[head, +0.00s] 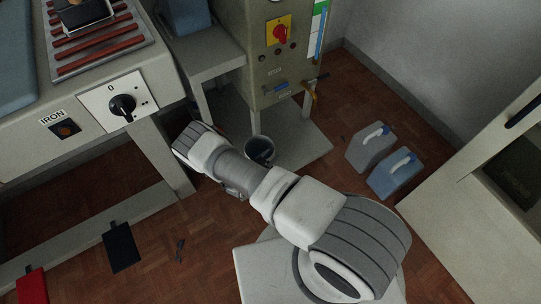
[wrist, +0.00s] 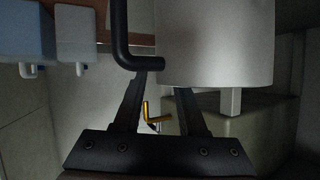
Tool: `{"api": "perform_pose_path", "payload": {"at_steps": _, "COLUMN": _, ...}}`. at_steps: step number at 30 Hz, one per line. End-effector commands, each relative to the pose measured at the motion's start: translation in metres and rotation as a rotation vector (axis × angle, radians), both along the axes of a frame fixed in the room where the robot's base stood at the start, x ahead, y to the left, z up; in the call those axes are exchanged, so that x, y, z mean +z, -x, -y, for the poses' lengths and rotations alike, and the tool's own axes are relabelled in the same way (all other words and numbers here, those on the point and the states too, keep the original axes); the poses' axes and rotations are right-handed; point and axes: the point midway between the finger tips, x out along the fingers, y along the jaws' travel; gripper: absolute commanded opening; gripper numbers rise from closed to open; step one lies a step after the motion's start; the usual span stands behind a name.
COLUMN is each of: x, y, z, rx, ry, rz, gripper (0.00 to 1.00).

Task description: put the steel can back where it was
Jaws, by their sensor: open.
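The steel can (wrist: 215,40) fills the upper middle of the wrist view as a smooth pale cylinder. A black bent handle (wrist: 121,35) joins its left side. In the head view a dark-mouthed can (head: 260,150), apparently the same one, shows low beside the steam unit, partly covered by my arm. My gripper (wrist: 158,82) is open, with its two dark fingers reaching toward the can's near edge and the handle's end. I see nothing held between them. Whether a fingertip touches the can cannot be told. My gripper is hidden behind my arm in the head view.
A grey jug (head: 371,147) and a blue jug (head: 396,176) stand on the floor at right. A brass valve (head: 313,92) juts from the steam unit (head: 255,65). The ironing table (head: 75,100) is at left. Pedals (head: 121,246) lie at lower left.

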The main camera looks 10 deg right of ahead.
Motion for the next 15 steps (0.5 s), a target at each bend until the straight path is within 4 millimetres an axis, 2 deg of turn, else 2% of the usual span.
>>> {"api": "perform_pose_path", "payload": {"at_steps": 7, "x": 0.007, "y": 0.003, "z": -0.004, "rx": 0.000, "ry": -0.001, "rz": -0.001, "gripper": 0.41}}
{"api": "perform_pose_path", "payload": {"at_steps": 15, "x": 0.033, "y": 0.037, "z": -0.039, "rx": 0.001, "ry": -0.002, "rz": -0.001, "gripper": 0.41}}
